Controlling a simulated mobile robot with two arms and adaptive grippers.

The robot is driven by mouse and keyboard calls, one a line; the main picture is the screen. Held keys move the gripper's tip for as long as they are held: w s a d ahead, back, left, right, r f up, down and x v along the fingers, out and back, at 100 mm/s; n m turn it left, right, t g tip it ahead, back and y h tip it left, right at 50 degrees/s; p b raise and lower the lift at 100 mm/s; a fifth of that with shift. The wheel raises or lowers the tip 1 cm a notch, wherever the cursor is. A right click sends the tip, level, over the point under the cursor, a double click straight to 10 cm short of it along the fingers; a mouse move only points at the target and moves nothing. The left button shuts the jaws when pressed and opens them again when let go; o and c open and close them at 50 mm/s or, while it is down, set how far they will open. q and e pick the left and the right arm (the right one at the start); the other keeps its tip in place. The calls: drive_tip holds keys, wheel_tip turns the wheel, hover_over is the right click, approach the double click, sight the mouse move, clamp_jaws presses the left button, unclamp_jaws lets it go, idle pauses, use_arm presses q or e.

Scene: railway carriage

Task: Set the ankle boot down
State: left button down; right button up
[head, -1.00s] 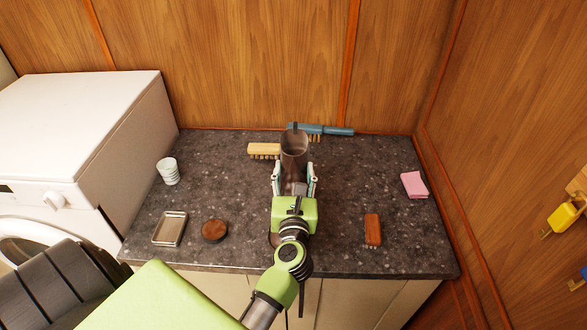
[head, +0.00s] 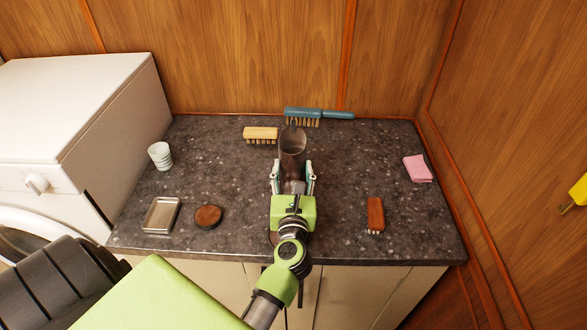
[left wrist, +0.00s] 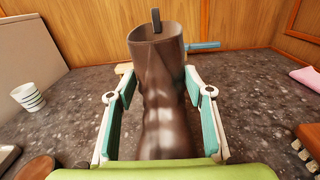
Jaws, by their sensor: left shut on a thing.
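The ankle boot (head: 292,146) is dark brown with an open top and a pull tab at the back of its rim. It stands upright over the middle of the dark speckled countertop (head: 345,165). My left gripper (head: 293,177) is shut on the boot, with one finger on each side of it. The left wrist view shows the boot's shaft (left wrist: 158,85) between the teal finger pads. The boot's sole is hidden by the gripper, so I cannot tell whether it touches the counter. My right gripper is not in view.
A cream brush (head: 261,133) and a blue-handled brush (head: 320,113) lie behind the boot. A striped cup (head: 160,155), metal tray (head: 161,215) and round brown tin (head: 208,216) are at left. A small brown brush (head: 375,214) and pink cloth (head: 417,169) are at right.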

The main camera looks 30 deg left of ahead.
use_arm(q)
drive_tip(key=shift+r, duration=0.1)
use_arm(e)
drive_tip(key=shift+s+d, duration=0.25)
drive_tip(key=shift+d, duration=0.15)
use_arm(q)
drive_tip(key=shift+f, duration=0.2)
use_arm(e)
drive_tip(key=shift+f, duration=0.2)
use_arm(q)
drive_tip(key=c, duration=1)
unclamp_jaws()
drive_tip(key=shift+o, duration=0.2)
drive_tip(key=shift+f, duration=0.1)
wheel_tip(320, 180, up, 10)
drive_tip(key=shift+r, duration=0.15)
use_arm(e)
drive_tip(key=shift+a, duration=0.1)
